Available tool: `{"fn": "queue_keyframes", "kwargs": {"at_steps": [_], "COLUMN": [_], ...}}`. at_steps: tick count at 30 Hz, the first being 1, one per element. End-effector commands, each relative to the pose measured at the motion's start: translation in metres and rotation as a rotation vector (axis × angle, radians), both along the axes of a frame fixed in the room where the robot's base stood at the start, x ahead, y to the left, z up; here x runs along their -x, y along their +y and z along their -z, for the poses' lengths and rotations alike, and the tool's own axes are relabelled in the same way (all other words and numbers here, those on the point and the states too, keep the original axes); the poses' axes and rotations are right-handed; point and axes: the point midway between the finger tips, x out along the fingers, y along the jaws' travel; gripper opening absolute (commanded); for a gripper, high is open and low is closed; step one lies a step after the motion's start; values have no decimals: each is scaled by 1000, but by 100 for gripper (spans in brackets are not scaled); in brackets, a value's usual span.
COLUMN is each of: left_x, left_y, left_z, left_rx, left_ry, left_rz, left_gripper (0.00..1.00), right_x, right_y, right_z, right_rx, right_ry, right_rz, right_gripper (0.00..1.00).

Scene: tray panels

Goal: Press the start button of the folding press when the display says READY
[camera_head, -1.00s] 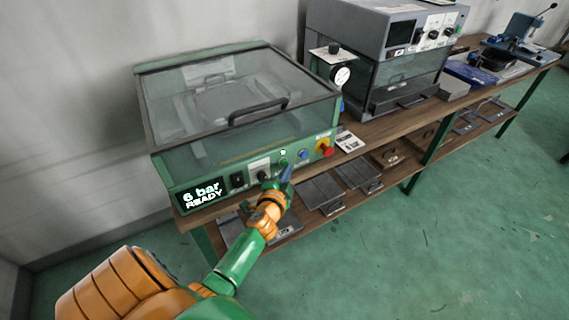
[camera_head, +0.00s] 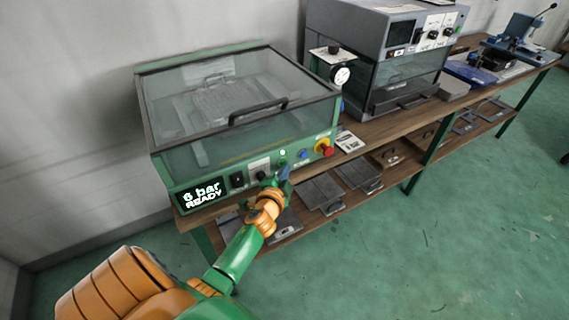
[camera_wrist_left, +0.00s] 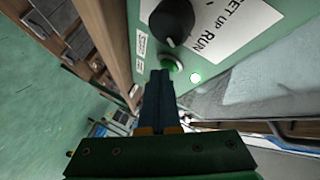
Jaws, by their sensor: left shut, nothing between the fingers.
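The folding press (camera_head: 215,160) stands on the bench, its clear lid down. Its display (camera_head: 202,193) reads "6 bar READY". In the left wrist view, the green start button (camera_wrist_left: 174,66) is just ahead of the fingertips of my left gripper (camera_wrist_left: 160,74); the fingers are shut and empty. I cannot tell whether they touch the button. In the head view, my left gripper (camera_head: 284,173) is at the front panel, just below the lit lamp (camera_head: 283,153). The lamp also shows in the wrist view (camera_wrist_left: 195,77). My right gripper is not in view.
A black selector knob (camera_wrist_left: 171,22) is beside the button. A blue button (camera_head: 303,154) and a red emergency stop (camera_head: 326,150) are to the right on the panel. A grey machine (camera_head: 385,50) stands farther along the bench. Metal plates (camera_head: 320,190) lie on the lower shelf.

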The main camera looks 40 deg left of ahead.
Motion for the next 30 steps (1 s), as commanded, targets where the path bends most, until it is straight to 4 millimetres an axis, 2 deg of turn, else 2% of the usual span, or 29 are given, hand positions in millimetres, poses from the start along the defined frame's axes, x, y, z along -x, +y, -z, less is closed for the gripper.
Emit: {"fn": "queue_keyframes", "kwargs": {"at_steps": [17,30], "left_x": [-1,6], "left_y": [3,-14], "left_z": [0,0], "left_rx": [0,0], "left_ry": [0,-1], "left_rz": [-1,-1], "left_gripper": [0,0], "right_x": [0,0], "right_y": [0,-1], "right_z": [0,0], "right_rx": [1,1], "right_ry": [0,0], "right_rz": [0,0], "right_gripper": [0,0]}}
